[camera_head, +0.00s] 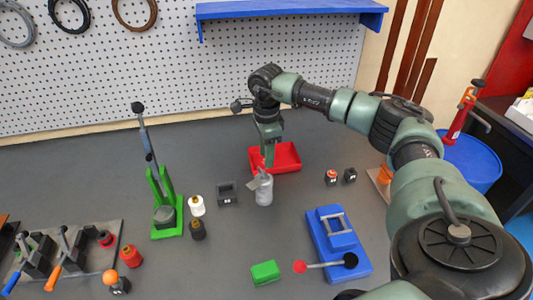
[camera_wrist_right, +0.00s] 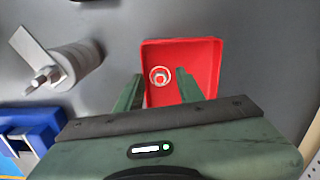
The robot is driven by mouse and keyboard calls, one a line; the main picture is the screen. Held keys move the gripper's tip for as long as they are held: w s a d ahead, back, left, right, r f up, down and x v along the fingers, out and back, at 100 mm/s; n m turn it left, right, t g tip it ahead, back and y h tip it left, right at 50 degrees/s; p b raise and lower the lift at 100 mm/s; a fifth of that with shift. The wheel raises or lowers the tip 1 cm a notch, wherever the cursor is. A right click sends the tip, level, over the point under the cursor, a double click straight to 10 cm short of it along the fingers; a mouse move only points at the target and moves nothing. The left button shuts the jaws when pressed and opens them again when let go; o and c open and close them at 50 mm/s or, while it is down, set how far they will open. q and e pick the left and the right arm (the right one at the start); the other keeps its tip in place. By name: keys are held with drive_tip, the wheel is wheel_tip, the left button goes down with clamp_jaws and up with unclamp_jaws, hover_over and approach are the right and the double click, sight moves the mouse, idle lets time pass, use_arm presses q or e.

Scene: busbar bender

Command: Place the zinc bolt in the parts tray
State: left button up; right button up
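The red parts tray (camera_head: 288,158) lies on the grey table below the pegboard. My right gripper (camera_head: 268,164) is over the tray, pointing down. In the right wrist view its two fingers (camera_wrist_right: 160,88) stand apart on either side of a small pale metal round piece (camera_wrist_right: 160,76), with gaps to both. This piece, seen end-on, looks like the zinc bolt and appears inside the red tray (camera_wrist_right: 205,55). Its exact height is not clear. In the head view the piece is not discernible. My left gripper is not in view.
A grey cylinder fixture (camera_head: 264,190) stands just in front of the tray; it also shows in the right wrist view (camera_wrist_right: 72,64). A green lever press (camera_head: 165,215) is left, a blue fixture (camera_head: 340,245) front right. Small blocks (camera_head: 331,178) lie right of the tray.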

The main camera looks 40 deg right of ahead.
drive_tip(key=shift+r, duration=0.2)
drive_tip(key=shift+w+r, duration=0.1)
drive_tip(key=shift+r, duration=0.2)
wheel_tip(320, 180, up, 11)
drive_tip(key=b, duration=0.1)
drive_tip(key=shift+r+b, duration=0.15)
drive_tip(key=shift+b, duration=0.15)
